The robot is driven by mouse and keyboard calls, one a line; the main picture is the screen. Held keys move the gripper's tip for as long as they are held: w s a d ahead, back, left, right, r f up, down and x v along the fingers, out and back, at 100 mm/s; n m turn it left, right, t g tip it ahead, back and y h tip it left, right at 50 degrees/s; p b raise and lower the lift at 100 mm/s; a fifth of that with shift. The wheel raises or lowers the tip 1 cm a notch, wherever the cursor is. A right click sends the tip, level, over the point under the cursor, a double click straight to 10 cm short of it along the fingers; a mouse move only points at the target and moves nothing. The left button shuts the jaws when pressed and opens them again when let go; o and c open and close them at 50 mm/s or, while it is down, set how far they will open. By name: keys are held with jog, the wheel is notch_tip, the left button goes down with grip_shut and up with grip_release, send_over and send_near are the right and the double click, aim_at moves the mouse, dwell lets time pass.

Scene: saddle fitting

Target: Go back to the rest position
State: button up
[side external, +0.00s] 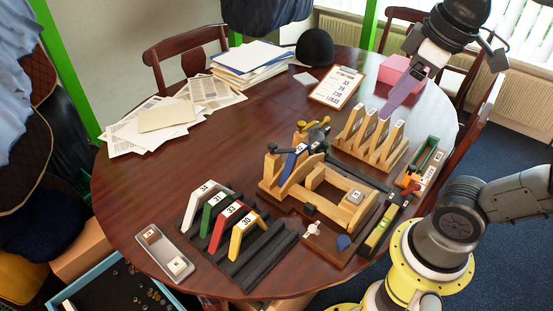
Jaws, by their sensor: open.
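My gripper (446,48) is at the upper right, above the table's far right side, with its jaws open. A purple flat piece (404,92) slants below it toward the wooden rack; I cannot tell whether they touch. The wooden rack (371,138) has several upright wedges with white labels. A wooden fixture (330,190) stands mid-table, with a blue slanted part (292,162) and dark knobs on it.
A clipboard (337,87), papers (245,60), a black cap (315,47) and a pink box (397,70) lie toward the back. A grey tray (163,252) is at the front left. A yellow level (380,231) lies at the right.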

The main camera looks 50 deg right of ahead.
notch_tip(320, 180, down, 8)
jog(key=s+a+m+t, duration=0.1)
jog(key=m, duration=0.1)
jog(key=shift+s+r+y, duration=0.15)
jog(key=shift+y, duration=0.15)
